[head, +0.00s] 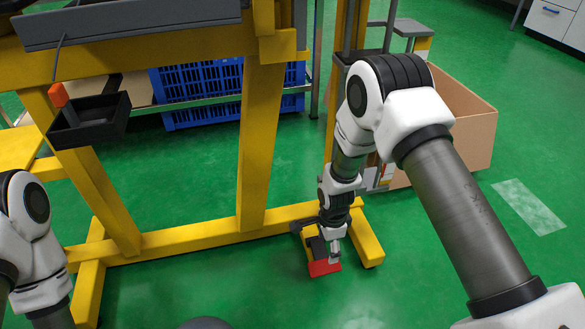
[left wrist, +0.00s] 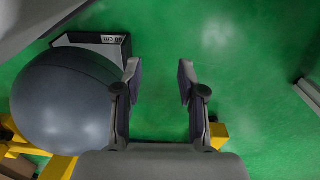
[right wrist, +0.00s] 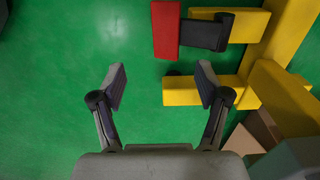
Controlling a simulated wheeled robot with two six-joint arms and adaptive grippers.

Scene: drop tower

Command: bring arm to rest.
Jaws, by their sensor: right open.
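My right gripper (right wrist: 161,80) is open and empty in the right wrist view, above the green floor. In the head view my right arm hangs down, with its gripper (head: 335,254) by the red pedal-like block (head: 323,268). In the right wrist view the red block (right wrist: 166,30) lies beyond the fingertips, apart from them. My left gripper (left wrist: 159,78) is open with nothing between its fingers in the left wrist view. In the head view only part of my left arm shows at the left edge; its gripper is hidden.
A yellow frame (head: 190,240) stands on the floor. A grey ball (left wrist: 65,105) and a box marked 65 cm (left wrist: 120,48) are left of my left gripper. A blue crate (head: 200,95) and a cardboard box (head: 470,115) stand behind. An orange-topped lever (head: 58,95) is at left.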

